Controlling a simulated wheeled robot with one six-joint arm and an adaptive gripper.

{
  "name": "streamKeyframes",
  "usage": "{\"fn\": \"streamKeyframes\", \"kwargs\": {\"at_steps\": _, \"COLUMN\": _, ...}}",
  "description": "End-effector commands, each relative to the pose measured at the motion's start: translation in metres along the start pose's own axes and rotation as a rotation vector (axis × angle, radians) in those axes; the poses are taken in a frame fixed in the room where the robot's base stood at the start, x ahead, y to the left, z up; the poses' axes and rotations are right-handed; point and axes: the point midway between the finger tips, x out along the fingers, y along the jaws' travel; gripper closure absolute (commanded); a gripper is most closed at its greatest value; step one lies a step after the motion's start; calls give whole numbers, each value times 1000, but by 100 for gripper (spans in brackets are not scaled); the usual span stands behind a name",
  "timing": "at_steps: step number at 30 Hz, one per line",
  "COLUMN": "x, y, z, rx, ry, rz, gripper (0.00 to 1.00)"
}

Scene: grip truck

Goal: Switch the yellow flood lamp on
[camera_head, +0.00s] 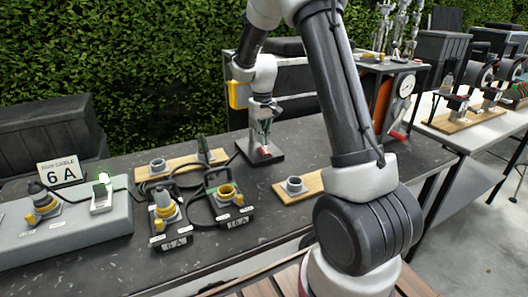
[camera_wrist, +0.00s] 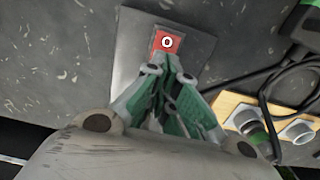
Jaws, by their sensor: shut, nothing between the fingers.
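A red switch (camera_head: 264,151) sits on a dark square base plate (camera_head: 246,150) on the dark table. In the wrist view the red switch (camera_wrist: 166,42) shows a white ring mark, and the grey plate (camera_wrist: 133,55) lies around it. My gripper (camera_head: 263,143) points down over the switch, its fingers shut and empty. In the wrist view the fingertips of my gripper (camera_wrist: 167,67) are at the switch's near edge; I cannot tell whether they touch it. A yellow part (camera_head: 236,94) shows beside my wrist; I cannot tell whether it is the flood lamp.
Two black cable connectors, one marked 6 A (camera_head: 172,240) and one 16 A (camera_head: 236,220), lie left of the switch. Sockets on wooden boards (camera_head: 181,160) stand nearby. A grey block (camera_head: 70,238) with a lit green part and a 6 A sign (camera_head: 60,171) are at the left.

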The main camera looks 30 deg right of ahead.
Motion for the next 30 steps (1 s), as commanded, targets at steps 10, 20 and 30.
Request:
{"fn": "streamKeyframes", "kwargs": {"at_steps": 10, "x": 4, "y": 0, "z": 0, "rx": 0, "ry": 0, "rz": 0, "gripper": 100}}
{"fn": "streamKeyframes", "kwargs": {"at_steps": 20, "x": 9, "y": 0, "z": 0, "rx": 0, "ry": -1, "rz": 0, "gripper": 100}}
{"fn": "streamKeyframes", "kwargs": {"at_steps": 30, "x": 14, "y": 0, "z": 0, "rx": 0, "ry": -1, "rz": 0, "gripper": 100}}
